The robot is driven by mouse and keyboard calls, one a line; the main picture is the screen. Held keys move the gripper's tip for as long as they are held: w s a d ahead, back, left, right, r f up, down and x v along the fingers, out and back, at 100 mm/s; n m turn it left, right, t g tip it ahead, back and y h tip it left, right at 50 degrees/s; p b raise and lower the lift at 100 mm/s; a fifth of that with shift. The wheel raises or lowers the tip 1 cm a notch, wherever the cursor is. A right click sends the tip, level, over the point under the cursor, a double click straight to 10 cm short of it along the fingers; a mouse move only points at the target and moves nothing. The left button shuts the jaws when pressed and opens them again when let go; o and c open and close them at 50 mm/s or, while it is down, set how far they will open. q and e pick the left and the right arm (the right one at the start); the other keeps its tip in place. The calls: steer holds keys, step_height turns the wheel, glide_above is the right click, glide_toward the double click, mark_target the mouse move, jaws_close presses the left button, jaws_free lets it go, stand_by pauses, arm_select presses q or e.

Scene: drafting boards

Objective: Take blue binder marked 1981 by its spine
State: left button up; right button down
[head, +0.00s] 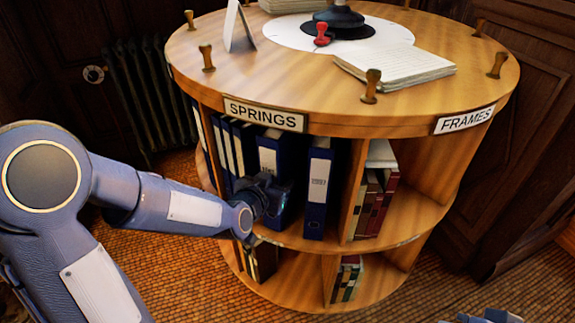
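Several blue binders stand upright in the round shelf's compartment under the SPRINGS sign. One blue binder (270,155) with a white spine label is directly behind my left gripper (279,197), which covers the lower part of its spine. Another blue binder (316,211) with a white label stands just to the right, at the compartment's open front. The year marks are too small to read, so I cannot tell which is 1981. My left gripper is dark against the binders. Its fingers are hard to make out, and I cannot tell whether it touches or grips one. A small part of my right gripper (490,316) shows at the bottom edge.
The round wooden shelf (290,245) has upright dividers and a lower tier with books. Dark red books (375,205) stand right of a divider. The top holds a paper stack (395,66), a red stamp (322,34) and brass pegs. A radiator (145,95) stands behind left.

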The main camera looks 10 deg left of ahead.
arm_select(q)
steer(key=c, duration=0.5)
steer(key=shift+r, duration=0.1)
steer(key=shift+c, duration=0.6)
steer(key=shift+r, duration=0.1)
